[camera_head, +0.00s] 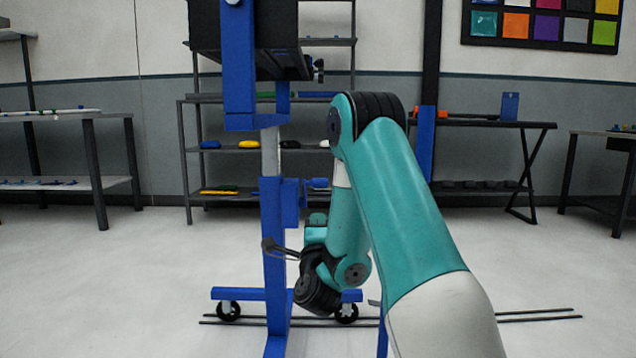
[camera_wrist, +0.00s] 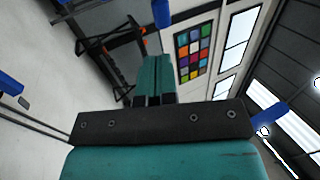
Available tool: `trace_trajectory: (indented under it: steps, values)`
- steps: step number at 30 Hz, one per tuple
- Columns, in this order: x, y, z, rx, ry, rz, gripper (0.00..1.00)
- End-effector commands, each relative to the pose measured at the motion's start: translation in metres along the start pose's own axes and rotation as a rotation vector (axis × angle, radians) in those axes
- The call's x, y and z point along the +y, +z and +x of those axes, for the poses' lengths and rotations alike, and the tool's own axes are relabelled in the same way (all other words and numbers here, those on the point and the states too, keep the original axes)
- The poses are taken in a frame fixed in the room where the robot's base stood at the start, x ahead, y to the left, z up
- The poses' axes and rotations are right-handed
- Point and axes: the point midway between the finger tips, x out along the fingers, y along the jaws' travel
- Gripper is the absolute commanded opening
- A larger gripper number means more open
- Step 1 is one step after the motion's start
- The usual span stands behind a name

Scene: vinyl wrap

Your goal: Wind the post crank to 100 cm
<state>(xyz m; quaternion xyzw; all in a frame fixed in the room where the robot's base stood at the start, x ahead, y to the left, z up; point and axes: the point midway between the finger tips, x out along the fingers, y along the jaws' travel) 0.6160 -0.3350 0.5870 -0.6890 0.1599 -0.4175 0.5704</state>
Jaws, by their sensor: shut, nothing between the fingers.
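The blue post (camera_head: 272,215) stands upright left of my arm, on a wheeled foot. A pale inner tube (camera_head: 270,152) shows above its lower sleeve, under a blue bracket (camera_head: 240,75). A blue block (camera_head: 291,203) sits on the post's right side. A thin dark bar with a wider end (camera_head: 272,246) crosses the post lower down; I cannot tell whether it is the crank. My gripper (camera_head: 316,219) is small in the head view, just right of the post. In the wrist view my gripper (camera_wrist: 154,98) has its teal fingers together and empty. No height scale is readable.
A black box-like unit (camera_head: 278,50) is carried at the post's top. Dark rails (camera_head: 540,314) lie on the floor. Shelves (camera_head: 187,150) and a table (camera_head: 485,124) stand behind. A side table (camera_head: 65,116) is at left. Open floor lies at left.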

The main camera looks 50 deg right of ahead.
Motion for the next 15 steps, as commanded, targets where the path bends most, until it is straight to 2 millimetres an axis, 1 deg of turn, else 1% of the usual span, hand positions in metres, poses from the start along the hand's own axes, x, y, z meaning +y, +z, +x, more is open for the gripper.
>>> trace_trajectory:
  steps: [1,15]
  values:
    - [-0.008,0.0,0.01,0.0,0.002,-0.002,0.0]
    - [-0.007,0.0,0.056,-0.001,0.002,-0.002,0.0]
